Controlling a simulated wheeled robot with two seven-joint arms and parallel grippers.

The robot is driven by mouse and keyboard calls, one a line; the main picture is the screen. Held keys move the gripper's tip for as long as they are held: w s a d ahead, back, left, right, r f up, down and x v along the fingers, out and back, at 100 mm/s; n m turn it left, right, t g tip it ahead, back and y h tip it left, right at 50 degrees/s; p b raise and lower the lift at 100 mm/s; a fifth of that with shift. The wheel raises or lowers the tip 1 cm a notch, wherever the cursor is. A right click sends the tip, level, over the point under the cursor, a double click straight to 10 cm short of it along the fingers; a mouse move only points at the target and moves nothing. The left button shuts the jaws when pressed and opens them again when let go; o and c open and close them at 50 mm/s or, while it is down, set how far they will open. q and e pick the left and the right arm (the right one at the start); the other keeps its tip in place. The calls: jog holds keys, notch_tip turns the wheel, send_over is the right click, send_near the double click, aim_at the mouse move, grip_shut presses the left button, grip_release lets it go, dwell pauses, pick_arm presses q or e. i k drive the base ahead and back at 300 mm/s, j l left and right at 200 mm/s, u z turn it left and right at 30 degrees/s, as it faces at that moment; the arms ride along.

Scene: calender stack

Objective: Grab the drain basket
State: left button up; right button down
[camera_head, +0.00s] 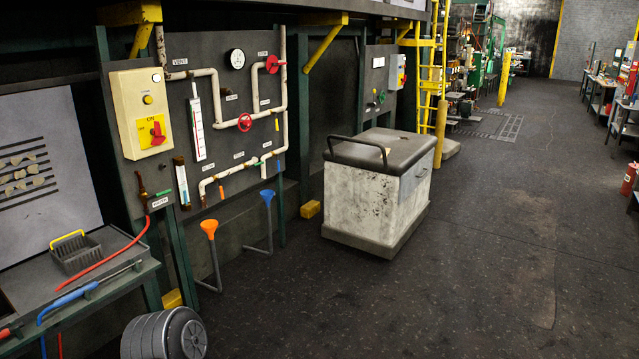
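The drain basket (76,254) is a small dark grey basket with ribbed sides and a yellow handle (67,237) raised over its back. It stands upright on the grey bench (112,238) at the left of the head view, close to the back panel. A red hose or rod passes just to the right of it. Neither of my grippers shows in the head view.
A blue-handled tool (68,300) lies along the bench's front edge. A grey ribbed drum (165,335) is on the floor below. Blue and orange funnel-topped stands (267,199) and a white cart (372,200) stand farther right.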

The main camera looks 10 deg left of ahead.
aim_at(74, 254)
jog(key=i+u, duration=0.45)
jog(key=i+l+u, duration=0.15)
jog(key=i+u, duration=0.3)
jog(key=i+j+u, duration=0.1)
jog(key=i+u, duration=0.25)
jog(key=i, duration=0.2)
jog(key=i+u, duration=0.35)
jog(key=i, duration=0.2)
jog(key=i+j+z, duration=0.2)
jog(key=i, duration=0.15)
jog(key=i+z, duration=0.15)
jog(key=i, duration=0.25)
jog(key=i+j+z, duration=0.2)
jog(key=i+j, duration=0.05)
jog(key=i, duration=0.1)
